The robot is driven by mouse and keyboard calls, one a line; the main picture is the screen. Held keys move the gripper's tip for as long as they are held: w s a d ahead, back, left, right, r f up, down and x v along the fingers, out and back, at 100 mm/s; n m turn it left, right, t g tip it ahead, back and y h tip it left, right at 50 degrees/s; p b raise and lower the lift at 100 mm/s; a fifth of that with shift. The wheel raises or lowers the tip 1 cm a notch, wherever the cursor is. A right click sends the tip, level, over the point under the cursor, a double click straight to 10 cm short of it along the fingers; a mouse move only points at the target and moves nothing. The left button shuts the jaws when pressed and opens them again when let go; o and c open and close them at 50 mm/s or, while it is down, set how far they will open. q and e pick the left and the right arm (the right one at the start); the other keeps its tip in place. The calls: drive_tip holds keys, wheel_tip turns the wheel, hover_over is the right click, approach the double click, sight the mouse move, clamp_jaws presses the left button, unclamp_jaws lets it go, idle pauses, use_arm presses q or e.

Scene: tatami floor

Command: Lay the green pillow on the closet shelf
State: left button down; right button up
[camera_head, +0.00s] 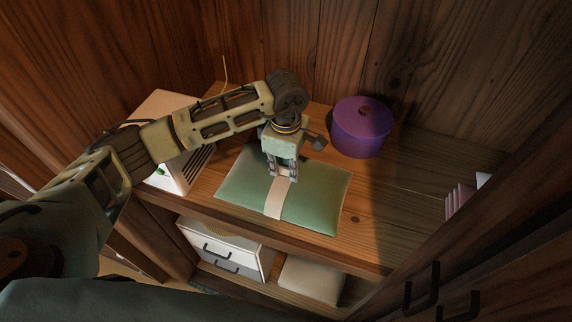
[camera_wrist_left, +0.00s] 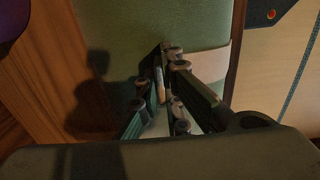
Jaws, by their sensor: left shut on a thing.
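The green pillow (camera_head: 316,195) lies flat on the wooden closet shelf (camera_head: 372,222), with a pale band (camera_head: 277,199) across its middle. My left gripper (camera_head: 281,178) reaches down from above and is shut on the band at the middle of the pillow. In the left wrist view the fingertips (camera_wrist_left: 165,68) come together over the green pillow (camera_wrist_left: 150,25), and part of the pale band shows behind them. My right gripper is in neither view.
A purple round container (camera_head: 361,127) stands on the shelf behind the pillow. A white vented box (camera_head: 181,176) stands at its left. Pink books (camera_head: 459,199) are at the right. A white drawer box (camera_head: 224,248) and a pale cushion (camera_head: 312,279) sit below. The shelf right of the pillow is clear.

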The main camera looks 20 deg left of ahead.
use_arm(q)
drive_tip(key=shift+f, duration=0.25)
drive_tip(key=c, duration=1.9)
unclamp_jaws()
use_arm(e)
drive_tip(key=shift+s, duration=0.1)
use_arm(q)
drive_tip(key=shift+r, duration=0.25)
drive_tip(key=shift+r+b, duration=1.85)
drive_tip(key=shift+r, duration=4)
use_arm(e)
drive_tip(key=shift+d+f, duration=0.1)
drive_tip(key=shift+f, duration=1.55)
